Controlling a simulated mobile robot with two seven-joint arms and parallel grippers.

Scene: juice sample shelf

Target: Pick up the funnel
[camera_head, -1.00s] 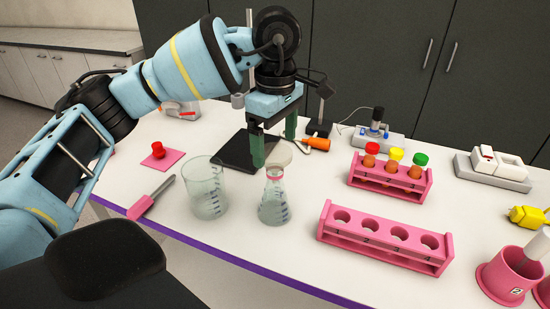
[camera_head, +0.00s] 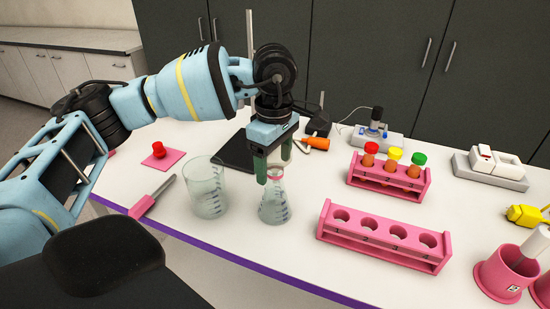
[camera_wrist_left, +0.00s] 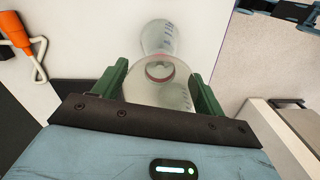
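The funnel (camera_wrist_left: 160,91) is a clear, pale cone seen from above in the left wrist view. It sits in the mouth of a conical glass flask (camera_head: 273,205), which stands upright on the table and has a pink ring at its neck. My left gripper (camera_head: 274,163) points down from above, with one green finger on each side of the funnel. In the left wrist view both fingers meet the funnel's rim and look shut on it. In the head view the fingers hide most of the funnel. My right gripper is not in view.
A glass beaker (camera_head: 207,194) stands close left of the flask. A pink empty rack (camera_head: 383,252) and a rack with capped tubes (camera_head: 412,185) stand to the right. A black plate (camera_head: 236,152) and an orange-handled tool (camera_head: 317,143) lie behind.

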